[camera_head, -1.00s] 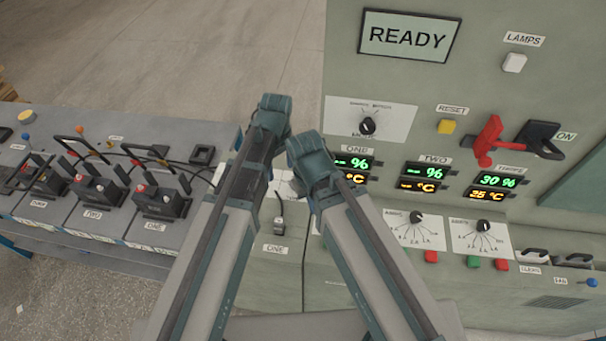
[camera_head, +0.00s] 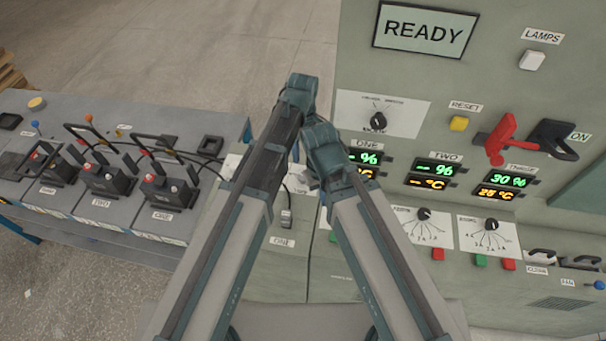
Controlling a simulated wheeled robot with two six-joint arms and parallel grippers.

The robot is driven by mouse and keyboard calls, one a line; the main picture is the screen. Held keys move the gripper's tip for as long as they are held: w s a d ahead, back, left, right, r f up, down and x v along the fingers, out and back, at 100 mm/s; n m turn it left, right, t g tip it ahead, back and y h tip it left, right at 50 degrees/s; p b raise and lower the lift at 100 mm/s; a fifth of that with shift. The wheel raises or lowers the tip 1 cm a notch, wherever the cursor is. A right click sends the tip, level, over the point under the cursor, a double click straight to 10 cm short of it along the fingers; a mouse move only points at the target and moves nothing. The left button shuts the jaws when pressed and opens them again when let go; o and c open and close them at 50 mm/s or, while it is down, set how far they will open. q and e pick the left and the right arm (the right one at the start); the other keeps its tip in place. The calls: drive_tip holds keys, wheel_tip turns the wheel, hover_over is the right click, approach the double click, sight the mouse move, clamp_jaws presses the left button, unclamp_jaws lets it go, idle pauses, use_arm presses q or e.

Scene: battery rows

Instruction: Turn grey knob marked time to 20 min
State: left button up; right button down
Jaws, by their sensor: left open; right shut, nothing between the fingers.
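No label reading "time" can be made out. A dark knob (camera_head: 378,121) sits on a white plate on the upright panel; its small lettering is unreadable. Two more dark knobs, one middle (camera_head: 424,214) and one right (camera_head: 491,224), sit on numbered dials lower down. My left gripper (camera_head: 301,93) is at the end of the higher arm, left of the upper knob and apart from it in the picture. My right gripper (camera_head: 324,150) is lower, in front of the panel's left part, covering some of display ONE. Fingertips are not clearly visible. Neither gripper holds anything visible.
The panel carries a READY screen (camera_head: 426,30), a yellow reset button (camera_head: 459,123), a red lever (camera_head: 498,138) and a black lever (camera_head: 556,139). Lit displays and coloured buttons lie below. At left, a grey bench (camera_head: 225,125) holds several battery blocks with cables.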

sight(303, 179)
use_arm(q)
wheel_tip(303, 179, down, 13)
drive_tip(key=b, duration=1.2)
use_arm(e)
wheel_tip(303, 179, down, 13)
use_arm(q)
clamp_jaws()
